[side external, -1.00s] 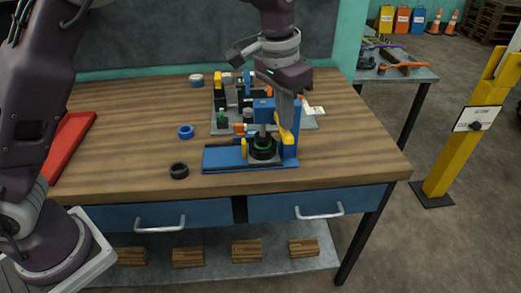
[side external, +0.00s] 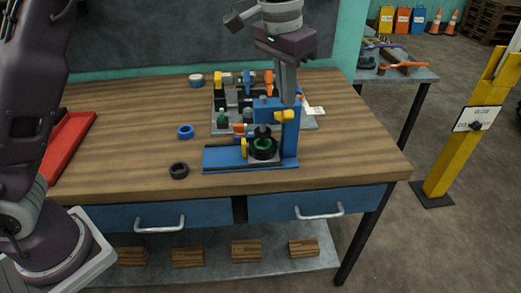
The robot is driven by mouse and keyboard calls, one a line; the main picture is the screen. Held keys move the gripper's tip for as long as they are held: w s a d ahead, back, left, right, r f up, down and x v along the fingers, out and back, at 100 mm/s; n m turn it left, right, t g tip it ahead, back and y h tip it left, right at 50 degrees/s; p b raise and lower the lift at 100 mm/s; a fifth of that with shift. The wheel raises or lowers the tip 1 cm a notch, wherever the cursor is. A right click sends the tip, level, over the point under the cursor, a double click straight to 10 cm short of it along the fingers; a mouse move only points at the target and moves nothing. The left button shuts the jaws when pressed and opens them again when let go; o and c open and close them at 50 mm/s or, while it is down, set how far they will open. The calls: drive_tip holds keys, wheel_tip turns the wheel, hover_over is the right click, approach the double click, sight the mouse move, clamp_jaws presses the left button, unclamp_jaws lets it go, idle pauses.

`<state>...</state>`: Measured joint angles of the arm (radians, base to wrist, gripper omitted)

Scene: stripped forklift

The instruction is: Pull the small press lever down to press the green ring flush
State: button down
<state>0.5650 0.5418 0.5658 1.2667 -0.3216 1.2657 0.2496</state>
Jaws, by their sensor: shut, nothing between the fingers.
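The small blue press (side external: 291,137) stands on a blue base plate (side external: 222,158) near the front right of the workbench. Its yellow lever (side external: 284,117) shows as a short, roughly level piece at the upper right of the press. The green ring (side external: 264,143) sits in a black round holder (side external: 263,153) under the dark press head (side external: 262,131). Whether the ring is flush is too small to tell. My gripper (side external: 289,103) points down at the top of the press, shut and empty, with its fingertips just above the lever. Whether they touch the press or lever I cannot tell.
A blue ring (side external: 185,132) and a black ring (side external: 179,170) lie on the wood workbench (side external: 130,130) to the left. A grey plate with several coloured fixtures (side external: 225,128) is behind the press. A red tray (side external: 70,140) is at the far left.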

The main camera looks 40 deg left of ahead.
drive_tip(key=shift+r, duration=2.5)
drive_tip(key=s+a+r+n+t+h, duration=0.1)
drive_tip(key=s+a+r, duration=0.1)
drive_tip(key=s+a, duration=0.35)
drive_tip(key=s+a+r+n+h, duration=0.1)
drive_tip(key=s+a+r, duration=0.2)
drive_tip(key=s, duration=0.5)
drive_tip(key=s+a+f+t+y, duration=0.1)
drive_tip(key=s+f, duration=0.3)
drive_tip(key=s, duration=0.4)
drive_tip(key=s+a+f+n+t+y, duration=0.1)
drive_tip(key=s+f, duration=0.4)
drive_tip(key=s, duration=0.3)
drive_tip(key=shift+s+a+f+t, duration=0.15)
drive_tip(key=shift+s+a+t, duration=0.2)
drive_tip(key=shift+a+t, duration=0.05)
